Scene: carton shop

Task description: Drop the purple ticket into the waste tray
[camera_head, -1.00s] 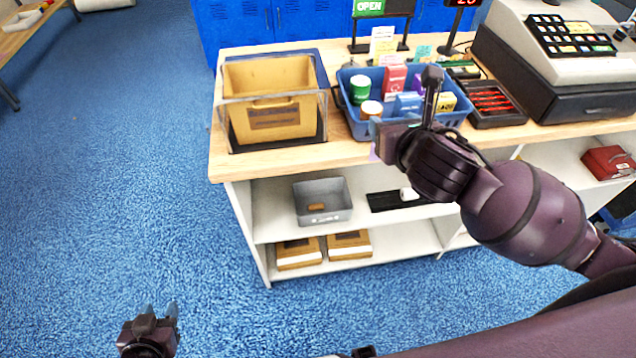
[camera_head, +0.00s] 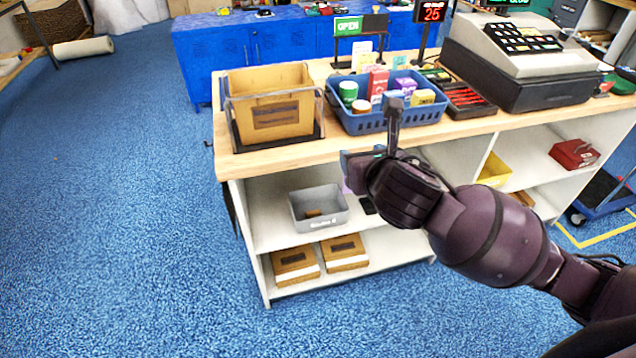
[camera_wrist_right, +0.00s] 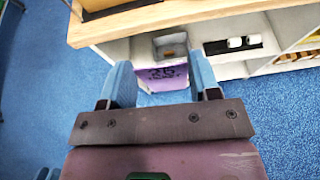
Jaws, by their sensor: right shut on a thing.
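The purple ticket (camera_wrist_right: 162,75) is held between the two blue fingers of my right gripper (camera_wrist_right: 162,80), with dark print on its face. In the head view only a small purple edge (camera_head: 347,188) of it shows; my right gripper (camera_head: 358,165) hides the rest. The grey waste tray (camera_head: 320,222) stands on the upper shelf under the counter, with pale lettering too small to read and a small brown thing inside. It also shows in the right wrist view (camera_wrist_right: 172,40), just beyond the ticket. The ticket is outside the tray. My left gripper is out of view.
The counter (camera_head: 350,140) overhangs the shelf. On it stand a tan bin (camera_head: 270,100) behind clear walls, a blue basket (camera_head: 365,122) of small packages and a cash register (camera_head: 530,60). Two brown boxes lie on the lower shelf (camera_head: 380,262). Blue floor is clear at left.

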